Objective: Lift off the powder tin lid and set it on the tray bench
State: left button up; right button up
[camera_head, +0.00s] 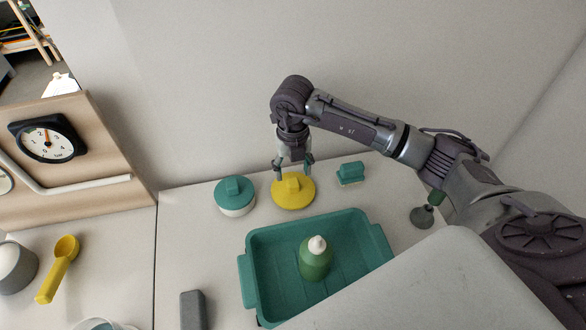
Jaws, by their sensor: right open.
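A round yellow lid (293,196) with a block-shaped grip on top is at the back of the pale bench. I cannot tell whether a tin is under it. To its left stands a white round tin (238,211) with a teal lid (230,193) that has a similar grip. Which one is the powder tin is not marked. My right gripper (293,170) is open and points down over the yellow lid, its fingers apart on either side of the grip. I see nothing held in it. My left gripper is not in view.
A teal tray (258,246) holding a green bottle (316,264) stands in front. A teal brush-like block (350,172) is right of the yellow lid. Bench between scoop and tray is largely clear.

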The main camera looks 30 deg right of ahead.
jog(key=shift+r+p, duration=1.05)
jog(key=shift+r, duration=0.75)
jog(key=shift+r, duration=0.1)
notch_tip(320, 180, up, 12)
jog(key=shift+f, duration=0.2)
